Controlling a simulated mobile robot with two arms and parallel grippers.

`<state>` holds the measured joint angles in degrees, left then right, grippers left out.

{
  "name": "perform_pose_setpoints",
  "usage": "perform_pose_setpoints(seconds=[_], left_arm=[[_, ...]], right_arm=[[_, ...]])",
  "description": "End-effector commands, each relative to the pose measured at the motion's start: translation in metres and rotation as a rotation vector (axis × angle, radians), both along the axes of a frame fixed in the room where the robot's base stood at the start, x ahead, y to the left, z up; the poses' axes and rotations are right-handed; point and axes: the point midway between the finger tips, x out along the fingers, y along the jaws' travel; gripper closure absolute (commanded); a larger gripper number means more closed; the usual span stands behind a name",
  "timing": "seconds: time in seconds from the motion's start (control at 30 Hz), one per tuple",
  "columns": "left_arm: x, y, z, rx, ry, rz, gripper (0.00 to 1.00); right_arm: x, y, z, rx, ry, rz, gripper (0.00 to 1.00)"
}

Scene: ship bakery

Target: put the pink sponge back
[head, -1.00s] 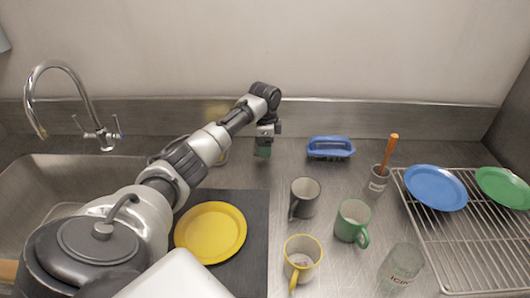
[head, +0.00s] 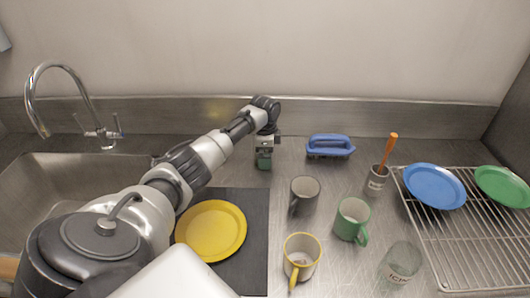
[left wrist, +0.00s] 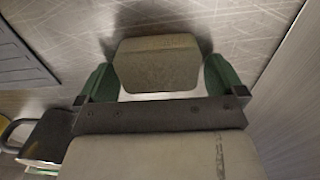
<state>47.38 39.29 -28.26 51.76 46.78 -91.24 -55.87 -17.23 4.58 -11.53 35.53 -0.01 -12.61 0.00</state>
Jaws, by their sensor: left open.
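A tan-grey block (left wrist: 157,63) with rounded corners, perhaps the sponge, lies between the fingers of my left gripper (left wrist: 160,78) in the left wrist view. It looks more tan than pink here. The green fingers stand apart on either side of it, very close to its edges; I cannot tell if they touch it. In the head view my left gripper (head: 264,160) points down at the counter near the back wall, left of the blue-handled brush (head: 330,146). The block cannot be made out there. My right gripper is not in view.
A yellow plate (head: 211,230) lies on a dark mat (head: 256,215). Grey (head: 304,196), green (head: 351,220) and yellow (head: 301,258) mugs, a glass (head: 401,262) and a small pot (head: 377,182) stand right. A rack (head: 470,250) bears blue and green plates. The sink (head: 60,185) is left.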

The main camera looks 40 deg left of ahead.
Motion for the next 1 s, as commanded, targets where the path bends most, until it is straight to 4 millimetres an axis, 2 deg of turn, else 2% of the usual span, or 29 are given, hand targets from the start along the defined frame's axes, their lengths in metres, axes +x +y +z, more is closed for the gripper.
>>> perform_pose_setpoints(seconds=[0.13,0.27,0.7,0.83,1.0], left_arm=[[0.0,0.0,0.002,0.001,-0.001,0.0,0.02],[0.0,0.001,0.012,0.001,-0.002,0.001,0.02],[0.0,0.0,0.1,0.0,-0.004,-0.001,0.02],[0.0,0.001,0.116,-0.001,-0.002,0.0,0.02],[0.0,0.001,0.124,-0.001,-0.001,0.0,0.02]], right_arm=[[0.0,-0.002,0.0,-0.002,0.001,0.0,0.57],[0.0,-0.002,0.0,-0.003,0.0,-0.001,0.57],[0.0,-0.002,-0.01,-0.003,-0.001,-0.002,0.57],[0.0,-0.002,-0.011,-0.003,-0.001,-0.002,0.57],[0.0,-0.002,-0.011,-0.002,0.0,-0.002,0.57]])
